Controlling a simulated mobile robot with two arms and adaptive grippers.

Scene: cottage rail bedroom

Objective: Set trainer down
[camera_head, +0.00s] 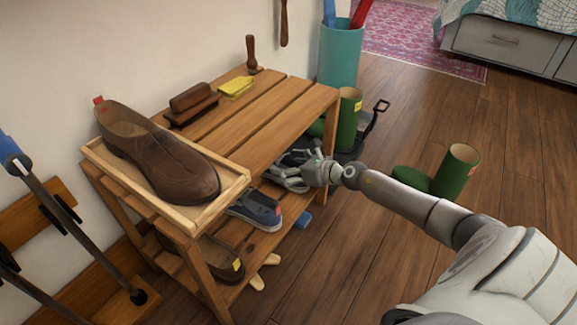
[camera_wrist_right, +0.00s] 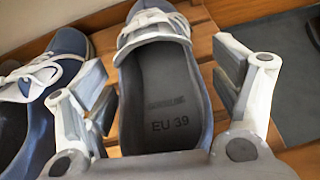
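A trainer with a dark grey insole marked EU 39 and pale laces shows in the right wrist view (camera_wrist_right: 160,95). It rests on the slatted lower shelf of the wooden rack. My right gripper (camera_head: 291,178) reaches in there from the right and partly hides it in the head view. In the wrist view the two fingers stand apart on either side of the trainer, with small gaps seen at its sides. A matching blue trainer (camera_head: 257,208) sits beside it on the shelf, and it also shows in the wrist view (camera_wrist_right: 60,70). My left gripper is out of view.
Another brown shoe (camera_head: 225,262) is below. Green boots (camera_head: 455,170) and a teal bin (camera_head: 340,55) stand right of the rack.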

